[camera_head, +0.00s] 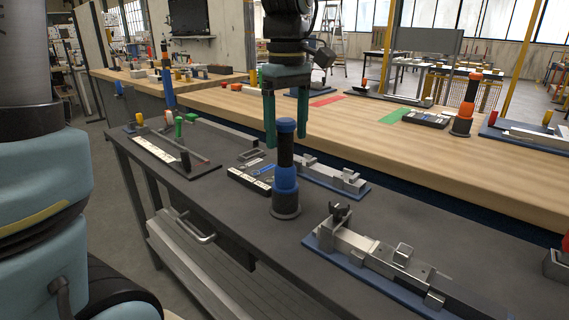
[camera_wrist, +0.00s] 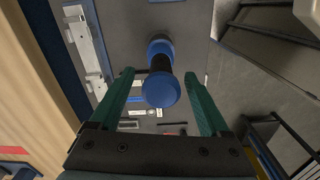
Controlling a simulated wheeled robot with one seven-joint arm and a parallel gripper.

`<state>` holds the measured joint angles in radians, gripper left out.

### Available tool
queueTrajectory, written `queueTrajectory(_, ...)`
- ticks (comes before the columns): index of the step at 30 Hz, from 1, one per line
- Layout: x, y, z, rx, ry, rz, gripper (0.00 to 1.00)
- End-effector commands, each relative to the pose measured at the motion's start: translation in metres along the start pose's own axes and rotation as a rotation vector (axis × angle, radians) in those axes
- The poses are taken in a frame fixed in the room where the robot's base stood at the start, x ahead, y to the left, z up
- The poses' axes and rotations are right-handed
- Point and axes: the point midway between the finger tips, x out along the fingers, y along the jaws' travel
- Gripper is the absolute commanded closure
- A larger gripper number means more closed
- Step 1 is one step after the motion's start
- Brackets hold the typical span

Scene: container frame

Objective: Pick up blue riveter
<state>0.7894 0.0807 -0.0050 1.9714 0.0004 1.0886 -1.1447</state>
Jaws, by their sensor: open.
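The blue riveter (camera_head: 286,180) stands upright on the dark grey bench, with a blue top, a black middle and a dark round foot. In the wrist view my gripper (camera_wrist: 162,78) is open, with a gap on both sides of the riveter and nothing held.
A metal clamp fixture on a blue base (camera_head: 375,262) lies to the right on the bench. A small black tray (camera_head: 252,178) and another metal fixture (camera_head: 335,178) sit close behind the riveter.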

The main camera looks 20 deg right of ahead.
Motion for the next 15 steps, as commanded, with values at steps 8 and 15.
queueTrajectory(8,0.038,-0.002,-0.003,0.000,-0.002,-0.004,0.20)
queueTrajectory(15,0.050,-0.002,-0.003,0.000,0.000,-0.001,0.20)
